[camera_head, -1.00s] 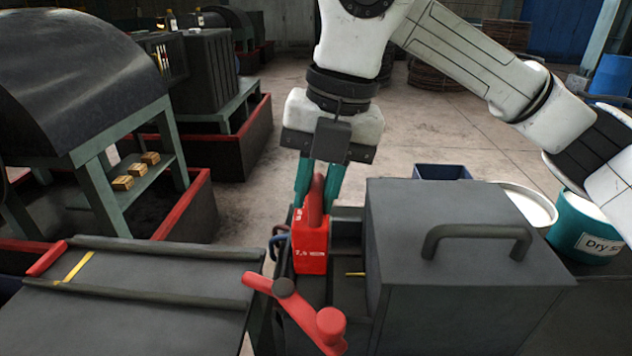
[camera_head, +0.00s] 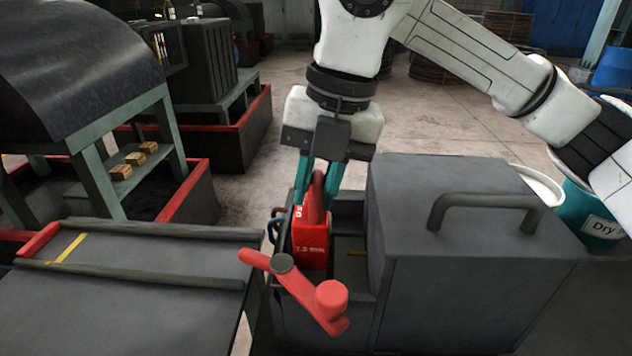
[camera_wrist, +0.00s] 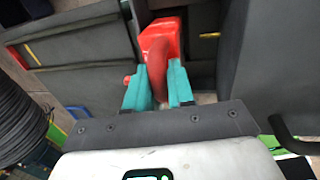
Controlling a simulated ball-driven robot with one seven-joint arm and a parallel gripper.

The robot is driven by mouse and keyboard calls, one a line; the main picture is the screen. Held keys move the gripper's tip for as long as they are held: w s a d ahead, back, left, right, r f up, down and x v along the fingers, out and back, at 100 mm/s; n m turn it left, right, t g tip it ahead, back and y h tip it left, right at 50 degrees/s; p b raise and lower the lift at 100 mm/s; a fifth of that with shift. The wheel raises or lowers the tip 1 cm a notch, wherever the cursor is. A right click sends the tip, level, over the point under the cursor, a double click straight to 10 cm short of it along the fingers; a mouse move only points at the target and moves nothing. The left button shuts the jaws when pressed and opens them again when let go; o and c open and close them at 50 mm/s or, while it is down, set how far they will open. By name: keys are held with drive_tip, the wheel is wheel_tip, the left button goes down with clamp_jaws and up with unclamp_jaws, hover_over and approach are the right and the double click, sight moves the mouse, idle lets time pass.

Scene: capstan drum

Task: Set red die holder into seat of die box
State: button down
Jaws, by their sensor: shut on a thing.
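The red die holder (camera_head: 310,240) is a red block with a loop handle and white markings, upright in the head view. My gripper (camera_head: 318,190) has teal fingers shut on its handle from above. In the wrist view the red holder (camera_wrist: 161,40) shows between the teal fingers (camera_wrist: 158,85). The die box (camera_head: 352,290) is the dark open-topped box around and below the holder, with a yellow mark inside. The holder is at its left part, behind the red crank lever. Its lower end is partly hidden, so I cannot tell whether it touches the seat.
A red crank lever (camera_head: 296,285) stands in front of the holder. A tall dark housing with a handle (camera_head: 480,205) rises close on the right. A dark table with raised rails (camera_head: 150,270) lies to the left. A teal bucket (camera_head: 590,215) stands at the right.

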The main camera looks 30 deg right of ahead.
drive_tip(key=shift+a+f+b, duration=0.1)
drive_tip(key=shift+f+b, duration=0.05)
drive_tip(key=shift+b, duration=0.2)
idle(0.3)
drive_tip(key=shift+f+b, duration=1.65)
drive_tip(key=shift+f, duration=0.3)
idle(1.7)
drive_tip(key=shift+c, duration=2.1)
unclamp_jaws()
drive_tip(key=shift+r+p, duration=2.65)
drive_tip(key=shift+r, duration=1.85)
